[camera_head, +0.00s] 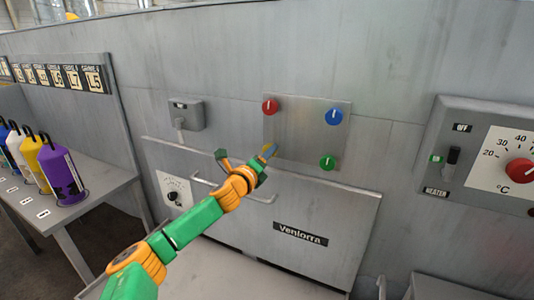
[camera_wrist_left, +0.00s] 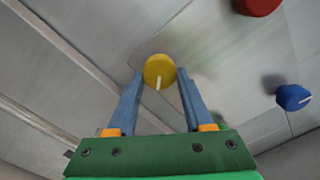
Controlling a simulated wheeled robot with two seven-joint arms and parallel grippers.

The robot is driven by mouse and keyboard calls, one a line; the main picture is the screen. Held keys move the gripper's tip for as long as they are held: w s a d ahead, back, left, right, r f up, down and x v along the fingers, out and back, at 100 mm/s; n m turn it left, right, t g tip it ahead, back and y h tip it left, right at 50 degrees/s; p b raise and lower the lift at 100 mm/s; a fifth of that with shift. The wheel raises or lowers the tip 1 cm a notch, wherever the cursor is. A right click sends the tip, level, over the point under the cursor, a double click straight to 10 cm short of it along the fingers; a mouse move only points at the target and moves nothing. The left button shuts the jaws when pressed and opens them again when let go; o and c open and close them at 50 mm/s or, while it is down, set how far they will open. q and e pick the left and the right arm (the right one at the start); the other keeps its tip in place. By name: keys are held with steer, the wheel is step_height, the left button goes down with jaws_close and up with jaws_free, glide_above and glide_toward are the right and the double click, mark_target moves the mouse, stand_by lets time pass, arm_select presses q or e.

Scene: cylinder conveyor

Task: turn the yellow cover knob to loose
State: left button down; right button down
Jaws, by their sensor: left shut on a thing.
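The yellow cover knob (camera_wrist_left: 159,68) sits on a metal plate (camera_head: 302,128), at its lower left corner in the head view. It is mostly hidden behind my left gripper there, and only a bit of yellow shows. In the left wrist view its white mark points down, slightly left, toward the gripper's palm. My left gripper (camera_wrist_left: 160,78) is shut on the yellow knob, with one blue finger on each side of it. It also shows in the head view (camera_head: 270,152). My right gripper is not in view.
Red (camera_head: 270,106), blue (camera_head: 334,117) and green (camera_head: 327,162) knobs share the plate. A handle bar (camera_head: 262,198) on the Veniorra cover lies just below my left gripper. A heater panel (camera_head: 462,190) is at right. Several coloured bottles (camera_head: 60,172) stand on a left table.

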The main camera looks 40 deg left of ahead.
arm_select(q)
steer(key=n+p, duration=0.2)
steer(key=n, duration=0.6)
steer(key=n+p, duration=0.3)
steer(key=n, duration=0.6)
steer(key=n+p, duration=0.3)
steer(key=n, duration=0.6)
steer(key=shift+a+r, duration=0.2)
steer(key=shift+r, duration=0.15)
steer(key=shift+n, duration=0.4)
steer(key=shift+c, duration=1.5)
jaws_free()
steer(key=v, duration=0.7)
